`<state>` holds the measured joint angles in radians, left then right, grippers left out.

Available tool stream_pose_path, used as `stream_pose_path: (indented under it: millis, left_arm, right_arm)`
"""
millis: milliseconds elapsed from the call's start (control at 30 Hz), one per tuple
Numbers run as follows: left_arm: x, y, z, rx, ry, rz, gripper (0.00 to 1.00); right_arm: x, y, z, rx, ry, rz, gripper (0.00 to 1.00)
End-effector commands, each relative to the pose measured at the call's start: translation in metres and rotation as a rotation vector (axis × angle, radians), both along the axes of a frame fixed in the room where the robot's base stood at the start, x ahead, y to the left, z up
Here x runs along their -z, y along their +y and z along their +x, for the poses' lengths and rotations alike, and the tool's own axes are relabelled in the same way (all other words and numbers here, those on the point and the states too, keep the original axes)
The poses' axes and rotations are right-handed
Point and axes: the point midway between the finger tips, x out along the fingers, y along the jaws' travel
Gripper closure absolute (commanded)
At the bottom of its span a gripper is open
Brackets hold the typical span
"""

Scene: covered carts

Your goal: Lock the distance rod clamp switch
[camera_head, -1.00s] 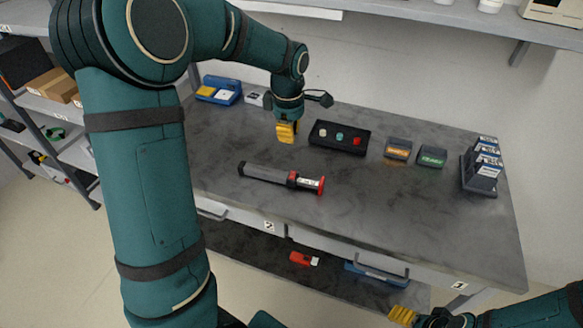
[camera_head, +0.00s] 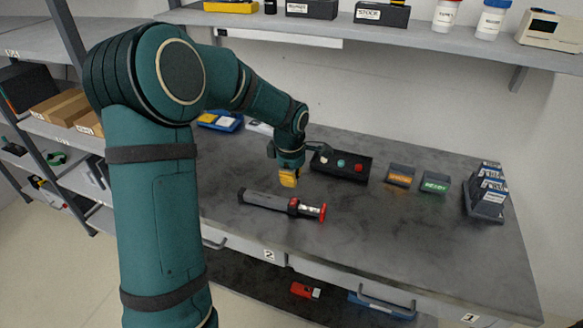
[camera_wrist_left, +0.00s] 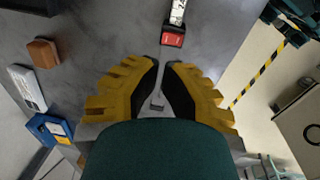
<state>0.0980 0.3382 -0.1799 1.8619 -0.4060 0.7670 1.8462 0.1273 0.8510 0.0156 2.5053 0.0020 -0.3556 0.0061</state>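The distance rod (camera_head: 268,201) lies on the grey worktop, a dark and grey barrel with a red collar (camera_head: 293,206), a clear section and a red end disc (camera_head: 323,212). My left gripper (camera_head: 288,181) points down just behind the rod's middle in the head view; its height above the worktop is hard to tell. In the left wrist view its yellow fingers (camera_wrist_left: 161,65) have their tips almost together, with no object clearly held. A red-ended part (camera_wrist_left: 172,38) lies beyond the tips; I cannot identify it surely. The clamp switch is too small to make out. My right gripper is out of view.
A black box (camera_head: 341,165) with white, green and red buttons stands behind the rod. Orange-lit (camera_head: 400,175) and green-lit (camera_head: 435,182) displays and a card rack (camera_head: 486,197) stand right. A blue tray (camera_head: 220,122) is back left. The front right worktop is clear.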

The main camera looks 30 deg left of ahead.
Motion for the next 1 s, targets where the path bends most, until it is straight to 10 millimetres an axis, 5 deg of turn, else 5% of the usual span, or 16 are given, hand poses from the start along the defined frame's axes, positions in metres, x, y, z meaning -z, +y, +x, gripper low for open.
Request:
stream_pose_path:
  millis: [200, 400, 1000]
  left_arm:
    - [0.042, 0.001, 0.004, -0.002, 0.004, -0.001, 1.00]
    - [0.063, 0.002, 0.007, -0.002, 0.001, -0.001, 1.00]
    - [0.069, 0.003, 0.009, -0.001, 0.029, -0.008, 1.00]
  right_arm:
    - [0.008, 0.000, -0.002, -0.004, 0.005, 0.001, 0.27]
    - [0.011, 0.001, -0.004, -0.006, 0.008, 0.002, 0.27]
    - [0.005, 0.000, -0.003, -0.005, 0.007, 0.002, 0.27]
